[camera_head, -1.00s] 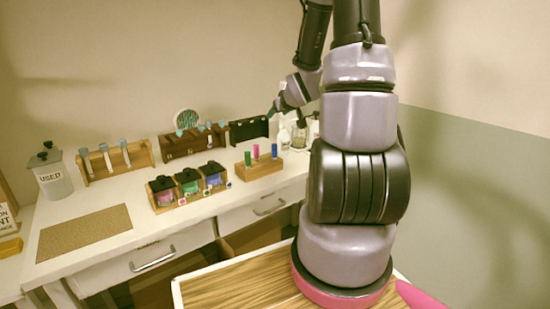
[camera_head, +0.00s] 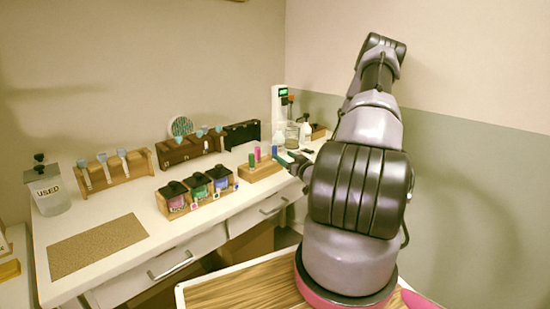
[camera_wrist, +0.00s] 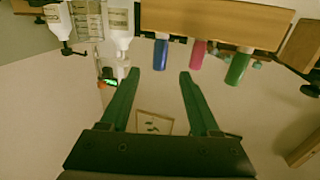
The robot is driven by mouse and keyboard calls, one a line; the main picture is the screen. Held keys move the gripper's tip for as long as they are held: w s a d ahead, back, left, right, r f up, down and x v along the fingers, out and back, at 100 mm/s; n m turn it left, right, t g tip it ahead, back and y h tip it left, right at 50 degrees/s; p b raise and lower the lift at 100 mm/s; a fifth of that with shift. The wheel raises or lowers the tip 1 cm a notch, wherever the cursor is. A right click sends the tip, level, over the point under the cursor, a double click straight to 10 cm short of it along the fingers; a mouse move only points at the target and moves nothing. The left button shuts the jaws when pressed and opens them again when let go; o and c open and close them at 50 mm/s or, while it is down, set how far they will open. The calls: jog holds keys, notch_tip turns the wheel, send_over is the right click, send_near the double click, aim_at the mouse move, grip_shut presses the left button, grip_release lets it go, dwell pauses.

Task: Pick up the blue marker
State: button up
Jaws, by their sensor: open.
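The blue marker (camera_head: 274,151) stands upright at the right end of the wooden marker block (camera_head: 262,172), beside a pink marker (camera_head: 257,153) and a green marker (camera_head: 251,160). In the head view my gripper (camera_head: 291,160) is just right of the blue marker and close to it. The wrist view is upside down: the blue marker (camera_wrist: 160,54) points down from the block, in line with the gap between my fingertips (camera_wrist: 159,75) and just beyond them. My gripper is open and empty. The marker's lower end is hidden in the block.
White bottles (camera_head: 306,133) stand right of the block. A rack with three dark-capped jars (camera_head: 197,190) is to its left, and wooden racks of vials (camera_head: 118,167) are behind. A brown mat (camera_head: 97,246) lies on clear desk at left.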

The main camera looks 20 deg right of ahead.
aim_at(276, 151)
jog(key=w, duration=0.8)
jog(key=shift+w+a, duration=0.15)
jog(key=shift+a, duration=0.15)
grip_shut()
